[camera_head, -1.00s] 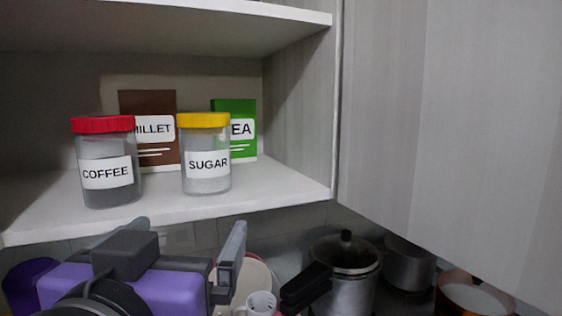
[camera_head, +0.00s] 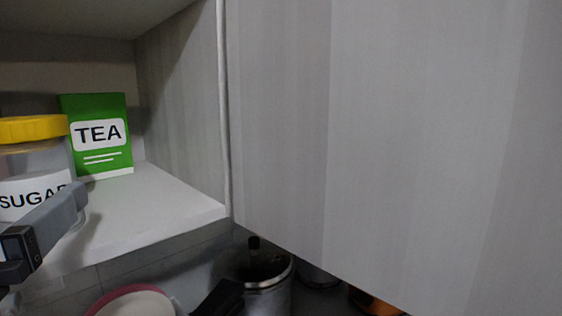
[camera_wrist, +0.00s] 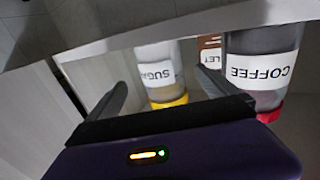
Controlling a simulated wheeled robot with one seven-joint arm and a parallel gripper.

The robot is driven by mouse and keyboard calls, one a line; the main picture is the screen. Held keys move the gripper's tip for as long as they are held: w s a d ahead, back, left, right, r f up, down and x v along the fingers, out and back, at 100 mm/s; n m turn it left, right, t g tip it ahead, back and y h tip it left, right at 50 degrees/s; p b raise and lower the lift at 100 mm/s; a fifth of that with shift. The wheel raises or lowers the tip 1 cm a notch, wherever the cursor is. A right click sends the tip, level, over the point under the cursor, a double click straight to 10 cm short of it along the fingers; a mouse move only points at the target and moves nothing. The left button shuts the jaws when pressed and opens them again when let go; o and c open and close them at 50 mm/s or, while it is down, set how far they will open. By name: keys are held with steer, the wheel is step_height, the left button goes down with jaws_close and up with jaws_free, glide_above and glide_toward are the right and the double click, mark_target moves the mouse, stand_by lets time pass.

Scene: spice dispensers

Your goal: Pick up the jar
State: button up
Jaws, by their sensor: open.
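The sugar jar (camera_head: 32,165) has a yellow lid and stands upright on the shelf, cut off by the left edge of the head view. In the upside-down wrist view, the sugar jar (camera_wrist: 158,74) shows between the fingers of my open gripper (camera_wrist: 163,82), beyond their tips, with a gap on each side. One finger overlaps the jar's lower right in the head view. The coffee jar (camera_wrist: 262,68), dark-filled with a red lid, stands beside it, outside the fingers. It is out of the head view.
A green tea box (camera_head: 98,135) stands behind the sugar jar, near the cabinet's side wall (camera_head: 180,100). A brown millet box (camera_wrist: 210,52) is partly hidden in the wrist view. A cabinet door (camera_head: 390,140) fills the right. A pot (camera_head: 262,280) stands below the shelf.

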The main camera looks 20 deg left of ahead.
mark_target(36, 181)
steer(key=p+x, duration=0.2)
steer(key=x, duration=0.4)
steer(key=shift+a+r+p, duration=0.15)
steer(key=shift+a+p, duration=0.05)
steer(key=shift+p, duration=0.15)
steer(key=shift+w+a, duration=0.25)
steer(key=shift+w, duration=0.1)
steer(key=c, duration=2)
jaws_close()
